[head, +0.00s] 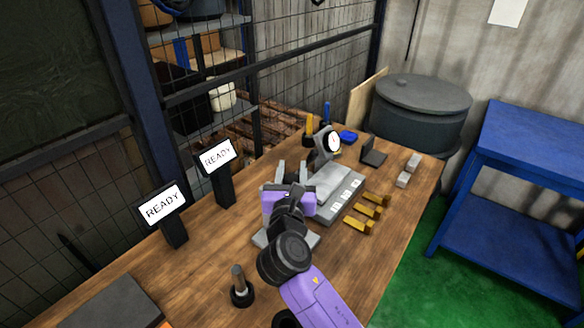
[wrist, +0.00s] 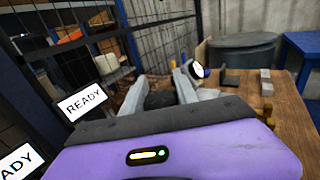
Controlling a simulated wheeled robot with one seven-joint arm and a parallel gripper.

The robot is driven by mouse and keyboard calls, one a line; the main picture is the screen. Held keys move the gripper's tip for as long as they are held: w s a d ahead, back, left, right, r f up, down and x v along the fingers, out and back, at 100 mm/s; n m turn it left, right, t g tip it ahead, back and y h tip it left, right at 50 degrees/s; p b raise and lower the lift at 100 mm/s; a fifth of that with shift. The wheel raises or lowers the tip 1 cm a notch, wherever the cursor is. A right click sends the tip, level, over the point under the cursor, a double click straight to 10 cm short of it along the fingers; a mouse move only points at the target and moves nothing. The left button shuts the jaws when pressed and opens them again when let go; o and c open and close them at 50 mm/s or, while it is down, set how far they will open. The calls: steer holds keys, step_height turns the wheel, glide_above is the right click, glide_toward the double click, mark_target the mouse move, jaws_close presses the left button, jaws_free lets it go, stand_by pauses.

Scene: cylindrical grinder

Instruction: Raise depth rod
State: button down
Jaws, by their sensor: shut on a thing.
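My gripper (head: 292,170), with a purple body, is over the grey fixture on the bench, left of the grey block with white labels. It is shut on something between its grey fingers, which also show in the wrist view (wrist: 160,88). A dark part shows between the fingers there, but the grip itself is mostly hidden by the purple body. I cannot make out the depth rod's shape or height. A round dial gauge (head: 333,141) stands just beyond the labelled block (head: 338,190).
Two READY signs (head: 162,203) (head: 217,155) stand left of my gripper. A short metal post on a black base (head: 241,293) stands at the near left. Several brass pieces (head: 369,212) lie to the right. A mesh fence borders the left. The bench's right front is clear.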

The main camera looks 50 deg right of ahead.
steer(key=shift+r, duration=0.35)
steer(key=c, duration=1.2)
jaws_free()
steer(key=shift+o, duration=1.3)
steer(key=shift+f, duration=0.1)
steer(key=shift+s+a+f, duration=0.1)
steer(key=shift+s+a, duration=0.2)
steer(key=shift+a, duration=0.2)
steer(key=b+v, duration=0.1)
steer(key=v, duration=0.5)
steer(key=shift+s+a, duration=0.25)
